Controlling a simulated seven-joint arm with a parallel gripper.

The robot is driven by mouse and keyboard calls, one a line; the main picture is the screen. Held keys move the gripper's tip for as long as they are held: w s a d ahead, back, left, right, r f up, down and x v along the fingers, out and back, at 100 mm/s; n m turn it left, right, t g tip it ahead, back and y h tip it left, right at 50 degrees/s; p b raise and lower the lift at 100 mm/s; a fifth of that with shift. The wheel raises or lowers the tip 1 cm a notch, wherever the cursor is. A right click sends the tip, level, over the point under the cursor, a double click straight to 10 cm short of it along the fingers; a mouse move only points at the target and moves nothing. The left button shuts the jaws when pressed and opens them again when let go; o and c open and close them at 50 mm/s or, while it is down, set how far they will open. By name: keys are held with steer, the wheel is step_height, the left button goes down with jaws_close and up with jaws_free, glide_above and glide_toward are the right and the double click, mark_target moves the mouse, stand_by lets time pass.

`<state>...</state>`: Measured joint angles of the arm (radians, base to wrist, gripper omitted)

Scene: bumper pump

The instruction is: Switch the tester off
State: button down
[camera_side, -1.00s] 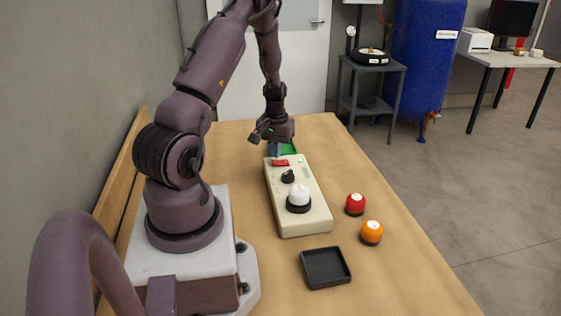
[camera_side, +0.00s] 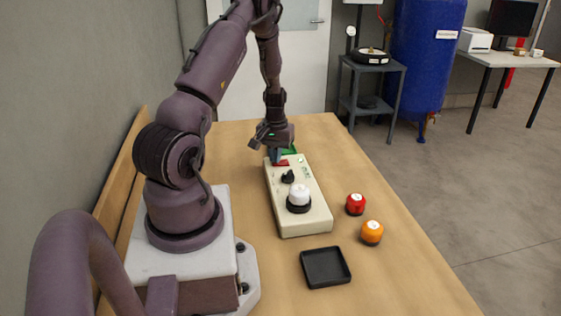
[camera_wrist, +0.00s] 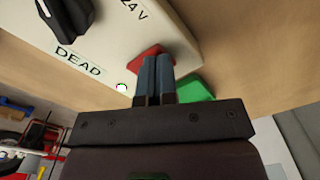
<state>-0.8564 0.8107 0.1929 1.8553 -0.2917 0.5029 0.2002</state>
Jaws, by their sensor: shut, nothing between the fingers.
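The tester (camera_side: 307,213) is a cream box lying on the wooden table, with a black knob (camera_side: 288,177) and a white domed piece on a black base (camera_side: 299,198) on top. Near its far end are a red rocker part (camera_wrist: 147,55) and a green part (camera_wrist: 197,88), seen on either side of my fingers in the wrist view. My gripper (camera_side: 276,159) is shut and empty, pointing down at the tester's far end. Its fingertips (camera_wrist: 157,58) overlap the red part in the wrist view; I cannot tell whether they touch it. A small lamp (camera_wrist: 121,87) glows near the "DEAD" label.
A red button-like piece (camera_side: 355,204) and an orange one (camera_side: 371,232) stand on the table right of the tester. An empty black tray (camera_side: 326,284) lies nearer the camera. The table's right side is otherwise clear.

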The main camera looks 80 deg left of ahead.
steer(key=shift+f, duration=0.2)
steer(key=shift+r, duration=3.5)
steer(key=d+r+m+t, duration=0.2)
steer(key=d+r+m, duration=0.2)
steer(key=d+r, duration=0.3)
steer(key=s+d+r+m+t, duration=0.1)
steer(key=d+r+m, duration=0.3)
steer(key=d+r, duration=0.4)
steer(key=d+r+m+t, duration=0.2)
steer(key=d+r, duration=0.6)
steer(key=d, duration=1)
steer(key=shift+s+d+m+t, duration=0.3)
steer(key=shift+d+m, duration=0.1)
steer(key=shift+m, duration=0.6)
